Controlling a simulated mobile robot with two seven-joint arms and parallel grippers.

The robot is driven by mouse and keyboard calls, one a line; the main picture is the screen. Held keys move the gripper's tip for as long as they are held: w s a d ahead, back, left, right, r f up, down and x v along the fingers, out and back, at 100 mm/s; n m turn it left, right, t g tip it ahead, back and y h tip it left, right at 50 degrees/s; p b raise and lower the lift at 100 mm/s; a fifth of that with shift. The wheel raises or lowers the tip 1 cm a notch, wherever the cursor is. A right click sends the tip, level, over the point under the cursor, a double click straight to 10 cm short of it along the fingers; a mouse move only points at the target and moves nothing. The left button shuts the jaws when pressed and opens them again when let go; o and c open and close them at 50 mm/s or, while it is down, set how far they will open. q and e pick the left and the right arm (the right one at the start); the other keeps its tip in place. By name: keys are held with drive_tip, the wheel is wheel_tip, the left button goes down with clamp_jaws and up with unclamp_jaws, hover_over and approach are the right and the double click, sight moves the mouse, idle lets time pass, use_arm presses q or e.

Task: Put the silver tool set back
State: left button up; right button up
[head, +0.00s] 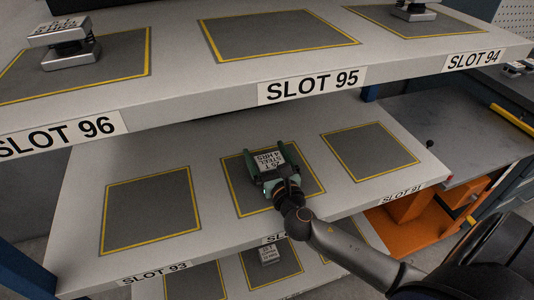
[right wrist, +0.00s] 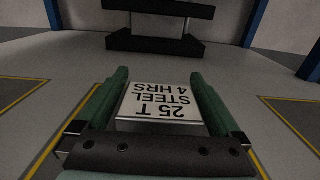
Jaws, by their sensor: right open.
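A silver tool set with a white label reading "25 T STEEL 4 HRS" (head: 269,160) sits at the middle marked pad (head: 235,180) of the middle shelf. My right gripper (head: 266,152) is there, its green fingers open on either side of it. In the right wrist view the label (right wrist: 165,105) lies between the two fingers (right wrist: 160,88); whether they touch the set's sides I cannot tell. Other silver tool sets stand on the upper shelf at SLOT 96 (head: 60,42) and near SLOT 94 (head: 413,11). My left gripper is not in view.
The SLOT 95 pad (head: 280,35) is empty. The pads above SLOT 93 (head: 150,210) and SLOT 91 (head: 370,150) are bare. The upper shelf's front edge overhangs my arm's area. A black block with silver posts (right wrist: 155,42) stands farther back. Another set (head: 268,256) is on the lower shelf.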

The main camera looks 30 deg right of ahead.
sight(274, 170)
drive_tip(key=shift+r, duration=0.25)
drive_tip(key=v, duration=1)
drive_tip(key=shift+s+f, duration=0.2)
drive_tip(key=shift+s, duration=0.2)
drive_tip(key=shift+s+a+r, duration=0.1)
drive_tip(key=shift+s+a, duration=0.05)
drive_tip(key=shift+s, duration=0.45)
